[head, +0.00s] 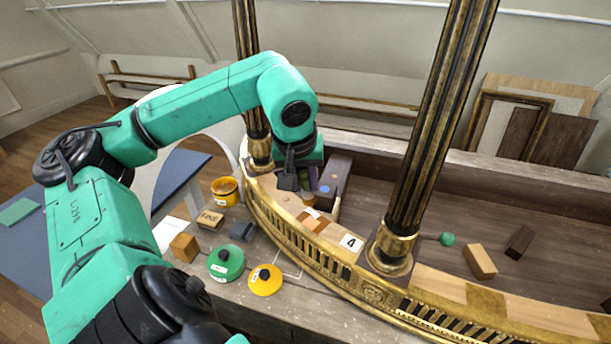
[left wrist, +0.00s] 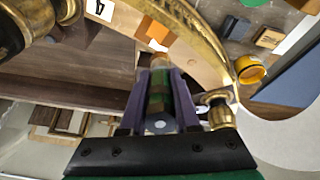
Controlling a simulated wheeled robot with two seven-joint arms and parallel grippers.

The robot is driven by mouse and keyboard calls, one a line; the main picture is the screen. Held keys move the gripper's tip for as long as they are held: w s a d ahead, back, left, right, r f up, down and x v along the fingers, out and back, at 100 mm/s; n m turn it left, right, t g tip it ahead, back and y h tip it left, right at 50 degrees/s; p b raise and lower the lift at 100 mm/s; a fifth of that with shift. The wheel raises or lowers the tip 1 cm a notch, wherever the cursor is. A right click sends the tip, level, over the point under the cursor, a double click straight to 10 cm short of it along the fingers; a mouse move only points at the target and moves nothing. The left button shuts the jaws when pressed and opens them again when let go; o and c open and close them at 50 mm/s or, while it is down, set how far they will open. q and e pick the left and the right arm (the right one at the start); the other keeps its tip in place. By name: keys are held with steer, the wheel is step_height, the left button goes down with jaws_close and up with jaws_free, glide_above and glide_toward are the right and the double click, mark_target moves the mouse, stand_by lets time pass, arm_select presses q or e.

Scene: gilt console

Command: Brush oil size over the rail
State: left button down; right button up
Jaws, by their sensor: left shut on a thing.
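My left gripper (head: 300,190) is over the far left part of the curved rail, beside the rear column. In the left wrist view the purple fingers (left wrist: 160,108) are shut on a green and brown handle (left wrist: 158,90), seemingly the brush; its tip is hard to make out. The rail (head: 292,233) has a pale wooden top and a gilt pierced front. It also shows in the left wrist view (left wrist: 205,38). An orange patch or block (head: 312,222) lies on it near the gripper. A yellow pot (head: 225,190) with amber content stands left of the rail. My right gripper is out of view.
Two black and gilt columns (head: 425,140) rise from the rail. A green lid (head: 226,264), a yellow lid (head: 265,282), a wooden block (head: 184,247) and a labelled block (head: 210,219) sit in front.

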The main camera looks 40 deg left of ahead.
arm_select(q)
steer(key=shift+r+p, duration=0.9)
steer(key=shift+r, duration=0.9)
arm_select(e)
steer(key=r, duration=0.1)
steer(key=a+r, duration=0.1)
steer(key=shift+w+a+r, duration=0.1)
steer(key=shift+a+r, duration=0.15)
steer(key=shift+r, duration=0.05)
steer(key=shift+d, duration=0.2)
